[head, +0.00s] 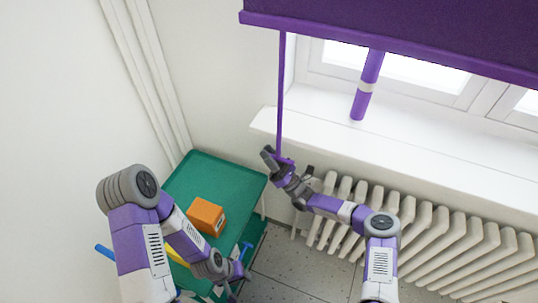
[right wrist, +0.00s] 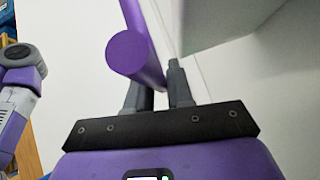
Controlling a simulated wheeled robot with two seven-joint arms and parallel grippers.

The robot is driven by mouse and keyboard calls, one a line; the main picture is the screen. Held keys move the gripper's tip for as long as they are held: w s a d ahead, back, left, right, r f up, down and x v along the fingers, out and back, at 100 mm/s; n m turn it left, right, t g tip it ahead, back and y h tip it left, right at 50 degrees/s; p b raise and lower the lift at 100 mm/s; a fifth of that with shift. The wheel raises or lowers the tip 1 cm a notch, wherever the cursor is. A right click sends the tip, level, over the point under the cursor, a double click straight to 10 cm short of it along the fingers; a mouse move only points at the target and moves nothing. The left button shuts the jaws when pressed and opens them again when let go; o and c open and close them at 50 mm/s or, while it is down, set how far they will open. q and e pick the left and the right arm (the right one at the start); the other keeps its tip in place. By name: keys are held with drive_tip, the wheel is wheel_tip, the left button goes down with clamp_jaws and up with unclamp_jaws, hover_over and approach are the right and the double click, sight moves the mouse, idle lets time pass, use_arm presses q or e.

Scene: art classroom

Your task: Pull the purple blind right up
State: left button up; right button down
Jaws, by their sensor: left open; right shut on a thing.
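The purple blind (head: 400,35) hangs across the upper right of the head view, its lower edge above the window sill. A thin purple pull rod (head: 281,90) hangs straight down near its left end. My right gripper (head: 275,160) is shut on the lower part of this rod, left of the radiator. In the right wrist view the rod's round end (right wrist: 127,53) shows large by the fingers (right wrist: 158,85). My left gripper (head: 238,282) is open, low beside the green trolley; its fingers are partly hidden.
The green trolley (head: 205,170) holds an orange box (head: 206,216) and stands against the left wall. Grey floor (head: 300,270) shows between trolley and radiator.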

wheel_tip(320, 180, up, 5)
drive_tip(key=p, duration=0.2)
drive_tip(key=shift+f+p, duration=0.1)
drive_tip(key=shift+p, duration=0.3)
drive_tip(key=shift+f, duration=0.1)
drive_tip(key=c, duration=1.1)
unclamp_jaws()
